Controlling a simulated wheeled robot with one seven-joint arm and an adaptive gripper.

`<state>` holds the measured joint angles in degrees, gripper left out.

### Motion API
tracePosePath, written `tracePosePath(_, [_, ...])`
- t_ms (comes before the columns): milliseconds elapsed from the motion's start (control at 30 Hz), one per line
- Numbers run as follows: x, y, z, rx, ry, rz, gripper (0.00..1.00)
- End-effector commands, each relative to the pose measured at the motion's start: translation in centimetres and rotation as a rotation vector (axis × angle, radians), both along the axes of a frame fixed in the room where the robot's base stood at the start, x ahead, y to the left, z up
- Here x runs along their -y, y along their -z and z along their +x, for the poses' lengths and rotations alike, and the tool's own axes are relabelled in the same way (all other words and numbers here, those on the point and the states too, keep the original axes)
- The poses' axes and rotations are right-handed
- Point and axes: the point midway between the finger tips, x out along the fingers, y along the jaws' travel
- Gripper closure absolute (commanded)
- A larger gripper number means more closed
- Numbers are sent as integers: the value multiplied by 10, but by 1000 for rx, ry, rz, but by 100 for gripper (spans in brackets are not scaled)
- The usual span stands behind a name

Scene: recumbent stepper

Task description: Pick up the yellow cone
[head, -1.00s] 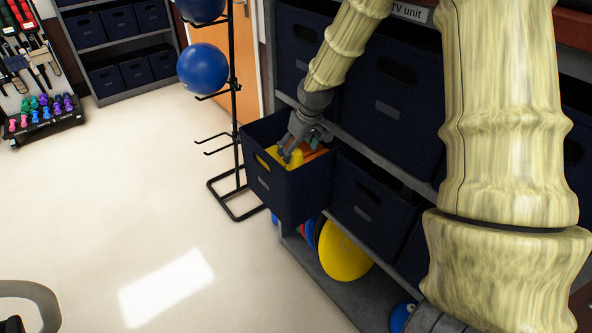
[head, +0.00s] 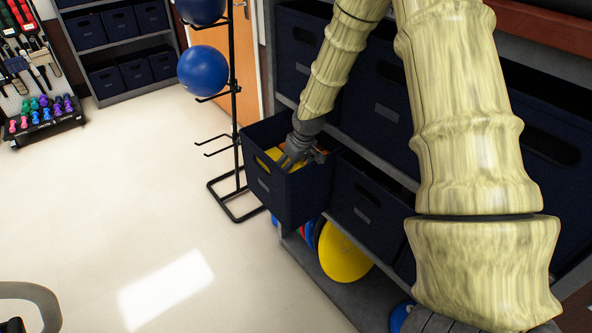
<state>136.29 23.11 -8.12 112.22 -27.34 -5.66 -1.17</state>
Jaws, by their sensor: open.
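A dark blue bin (head: 290,200) is pulled partly out of the shelf unit. Yellow pieces, seemingly the yellow cone (head: 271,154), lie inside it, with some orange beside them. My gripper (head: 288,162) is open and points down into the bin's mouth, at or just above the yellow. Its fingers cover part of the yellow, and I cannot tell whether they touch it. The cone's full shape is hidden by the bin wall and the gripper.
The shelf unit holds other dark blue bins (head: 365,197) right beside the open one. A yellow disc (head: 342,254) stands on the lower shelf. A black ball rack (head: 236,130) with blue balls (head: 203,70) stands to the left.

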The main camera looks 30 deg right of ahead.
Motion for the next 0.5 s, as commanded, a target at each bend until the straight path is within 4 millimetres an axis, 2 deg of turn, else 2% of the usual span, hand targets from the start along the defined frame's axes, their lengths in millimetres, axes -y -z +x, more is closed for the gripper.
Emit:
tracePosePath(300, [0, 3, 1, 1, 0, 0, 17])
tracePosePath(367, [0, 3, 1, 1, 0, 0, 26])
tracePosePath(500, [0, 3, 1, 1, 0, 0, 51])
